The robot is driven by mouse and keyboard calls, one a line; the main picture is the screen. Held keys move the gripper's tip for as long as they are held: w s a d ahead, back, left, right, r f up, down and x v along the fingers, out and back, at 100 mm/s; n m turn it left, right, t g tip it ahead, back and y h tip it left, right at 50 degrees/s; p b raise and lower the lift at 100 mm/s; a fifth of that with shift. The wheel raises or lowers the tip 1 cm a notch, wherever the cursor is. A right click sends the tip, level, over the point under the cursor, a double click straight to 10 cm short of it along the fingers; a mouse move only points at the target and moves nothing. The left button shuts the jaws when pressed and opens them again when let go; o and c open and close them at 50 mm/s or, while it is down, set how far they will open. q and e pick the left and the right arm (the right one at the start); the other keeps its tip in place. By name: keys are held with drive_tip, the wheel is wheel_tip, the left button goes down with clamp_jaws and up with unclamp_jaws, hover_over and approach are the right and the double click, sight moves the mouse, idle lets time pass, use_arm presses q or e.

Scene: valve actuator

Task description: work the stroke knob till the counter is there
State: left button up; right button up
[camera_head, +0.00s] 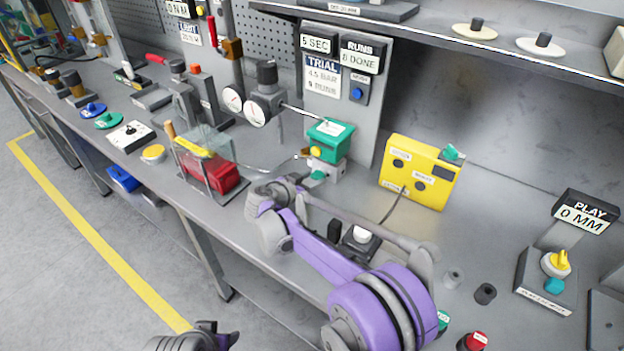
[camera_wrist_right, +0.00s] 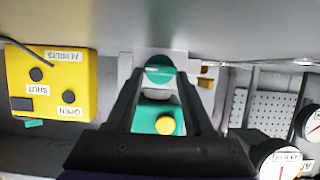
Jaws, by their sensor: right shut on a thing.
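The green valve actuator box (camera_head: 329,140) stands on a grey mount on the bench, with a yellow button (camera_wrist_right: 165,125) on its side. A round teal knob (camera_head: 318,175) sits below it and also shows in the right wrist view (camera_wrist_right: 158,70). My right gripper (camera_wrist_right: 160,76) is shut on this teal knob, its fingers on either side of it. The RUNS counter (camera_head: 361,56) reads 8 DONE, and the TRIAL card (camera_head: 323,78) reads 4.5 BAR, 9 RUNS. My left gripper (camera_head: 195,342) is at the bottom edge, mostly cut off.
A yellow box (camera_head: 419,171) with dark buttons stands right of the actuator. Pressure gauges (camera_head: 255,112) and a clear-sided stand with a red block (camera_head: 208,175) are to its left. A PLAY display (camera_head: 584,214) reads 0 MM. A shelf (camera_head: 500,45) overhangs the back.

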clamp_jaws()
drive_tip(key=shift+w+a+n+g+h, duration=0.2)
drive_tip(key=shift+n+g+h, duration=0.1)
drive_tip(key=shift+n+h, duration=0.5)
drive_tip(key=shift+w+a+f+n+g+h, duration=0.1)
drive_tip(key=shift+n+g+h, duration=0.2)
drive_tip(key=shift+n, duration=0.45)
drive_tip(key=shift+a+f+n+g+h, duration=0.1)
drive_tip(key=shift+n+h, duration=0.3)
drive_tip(key=shift+n, duration=0.35)
drive_tip(key=o, duration=1.2)
unclamp_jaws()
drive_tip(key=shift+o, duration=0.2)
